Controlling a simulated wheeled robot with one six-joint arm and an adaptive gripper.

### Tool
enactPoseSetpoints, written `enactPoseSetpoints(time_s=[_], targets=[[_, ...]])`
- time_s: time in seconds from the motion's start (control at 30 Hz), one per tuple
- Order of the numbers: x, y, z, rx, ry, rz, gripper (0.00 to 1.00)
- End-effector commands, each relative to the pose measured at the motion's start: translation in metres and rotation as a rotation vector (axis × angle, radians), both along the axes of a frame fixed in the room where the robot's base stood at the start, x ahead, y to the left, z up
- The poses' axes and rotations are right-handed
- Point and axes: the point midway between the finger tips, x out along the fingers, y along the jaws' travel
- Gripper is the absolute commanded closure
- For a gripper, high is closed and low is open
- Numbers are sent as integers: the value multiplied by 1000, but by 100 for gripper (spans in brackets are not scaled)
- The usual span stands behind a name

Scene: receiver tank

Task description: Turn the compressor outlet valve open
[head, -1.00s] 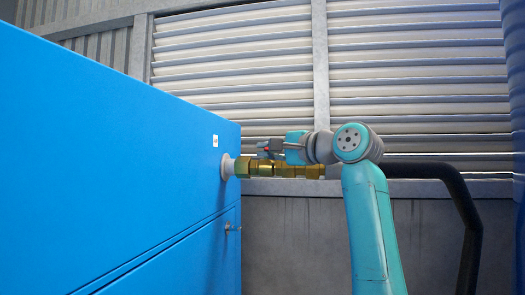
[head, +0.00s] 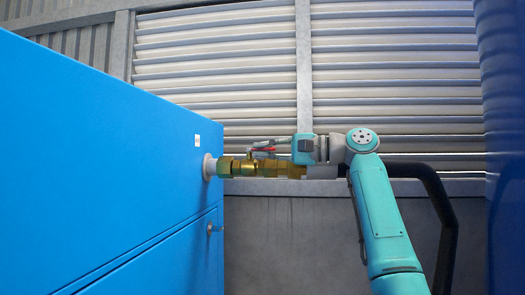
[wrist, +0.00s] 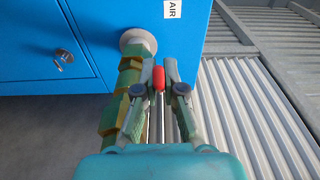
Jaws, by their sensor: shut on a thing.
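The compressor outlet valve is a brass valve (head: 275,169) on a horizontal brass pipe that leaves the blue cabinet through a white collar (head: 209,167). Its red lever (head: 264,150) lies above the brass body, roughly along the pipe in the head view. In the wrist view, the red lever grip (wrist: 158,79) sits between the fingertips of my gripper (wrist: 157,77), beside the brass pipe (wrist: 122,105). My gripper is shut on the lever. In the head view the fingers are small and partly hidden by the teal gripper body.
The blue compressor cabinet (head: 100,160) fills the left, with a small lock (head: 211,229) below the pipe. A black hose (head: 440,215) bends down at the right. A dark blue tank (head: 505,150) stands at the right edge. Louvred panels (head: 390,90) close the back.

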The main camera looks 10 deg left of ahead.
Motion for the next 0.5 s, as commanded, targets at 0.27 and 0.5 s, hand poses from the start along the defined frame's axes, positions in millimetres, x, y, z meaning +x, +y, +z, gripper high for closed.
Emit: enactPoseSetpoints(time_s=[0.27, 0.5], targets=[[1, 0, -1, -2, 2, 2, 100], [1, 0, -1, -1, 2, 2, 67]])
